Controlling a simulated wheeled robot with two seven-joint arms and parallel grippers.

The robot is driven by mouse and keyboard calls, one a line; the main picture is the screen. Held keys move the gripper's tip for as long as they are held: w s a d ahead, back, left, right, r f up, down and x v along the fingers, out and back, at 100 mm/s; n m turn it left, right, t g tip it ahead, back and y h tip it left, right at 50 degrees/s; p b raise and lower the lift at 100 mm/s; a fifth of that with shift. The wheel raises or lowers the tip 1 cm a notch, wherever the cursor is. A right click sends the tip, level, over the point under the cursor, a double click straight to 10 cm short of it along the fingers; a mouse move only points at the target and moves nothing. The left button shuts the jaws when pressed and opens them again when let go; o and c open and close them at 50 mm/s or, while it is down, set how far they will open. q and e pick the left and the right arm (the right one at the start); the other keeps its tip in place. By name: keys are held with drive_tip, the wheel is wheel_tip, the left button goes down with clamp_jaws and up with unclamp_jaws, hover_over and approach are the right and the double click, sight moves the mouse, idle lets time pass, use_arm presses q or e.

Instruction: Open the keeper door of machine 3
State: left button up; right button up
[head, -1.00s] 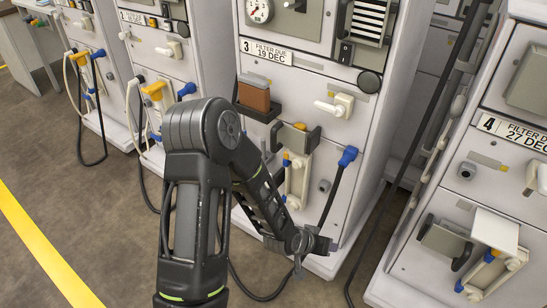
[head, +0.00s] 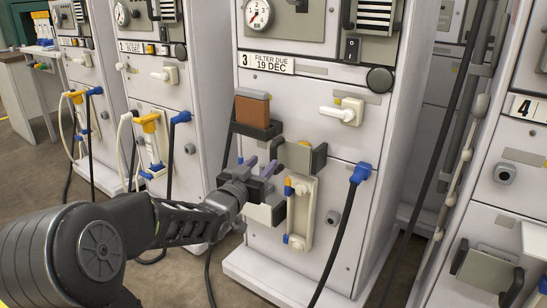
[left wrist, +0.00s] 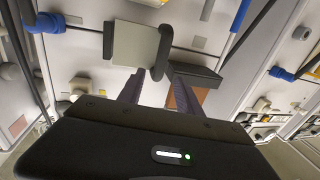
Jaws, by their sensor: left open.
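Machine 3 (head: 300,100), marked "FILTER DUE 19 DEC", stands in the middle of the head view. A flat olive-grey plate (head: 298,157) with a black bracket at each side is on its lower front; I cannot tell for sure whether this is the keeper door. The plate shows pale in the left wrist view (left wrist: 135,44). Below it is a cream frame (head: 301,210) with blue and yellow fittings. My left gripper (head: 262,165) is open and empty, just left of the plate. In the left wrist view its fingers (left wrist: 157,88) point toward the plate's black bracket. My right gripper is out of view.
A brown block in a black holder (head: 252,109) sits above and left of my gripper. A black hose with a blue connector (head: 360,173) hangs at the right. A white lever valve (head: 343,111) is above. Machine 4 (head: 510,170) stands further right.

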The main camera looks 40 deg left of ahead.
sight(272, 154)
use_arm(q)
drive_tip(key=b+x, duration=0.1)
drive_tip(key=x, duration=0.7)
drive_tip(key=shift+b, duration=0.35)
drive_tip(key=shift+c, duration=0.4)
drive_tip(key=shift+s, duration=0.1)
clamp_jaws()
idle(0.6)
